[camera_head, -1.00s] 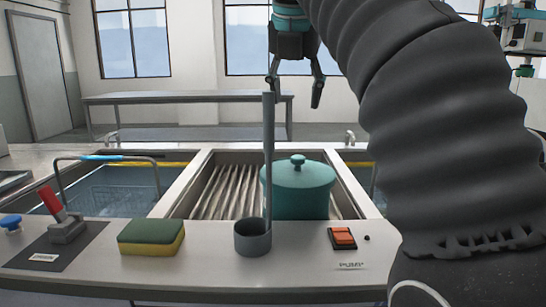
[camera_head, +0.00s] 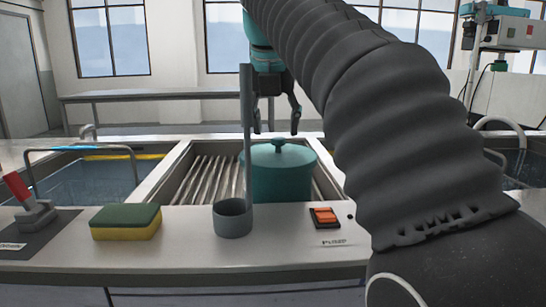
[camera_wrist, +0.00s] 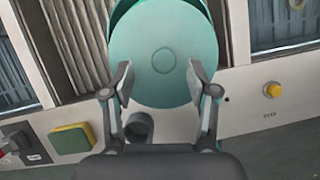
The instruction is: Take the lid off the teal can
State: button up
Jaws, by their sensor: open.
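The teal can (camera_head: 281,182) stands upright on the ribbed rack in the middle bay. Its teal lid (camera_head: 262,155) is seated on top, with a round knob (camera_head: 278,143) at the centre. In the wrist view the lid (camera_wrist: 165,72) is seen from above, with the knob (camera_wrist: 163,61) between and beyond my fingertips. My gripper (camera_head: 277,120) is open and empty, above the can's lid and apart from it in the head view. In the wrist view my gripper's fingers (camera_wrist: 158,82) spread across the lid's near part.
A grey cup (camera_head: 232,222) with a tall upright post stands just in front of the can. A green and yellow sponge (camera_head: 126,226), a red lever (camera_head: 19,187) and an orange pump switch (camera_head: 324,216) are on the front ledge. A water tank with a wire basket (camera_head: 85,175) is at left.

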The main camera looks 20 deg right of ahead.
aim_at(278, 138)
jog(key=b+x, duration=0.1)
jog(key=x, duration=0.3)
jog(key=shift+d, duration=0.15)
grip_shut()
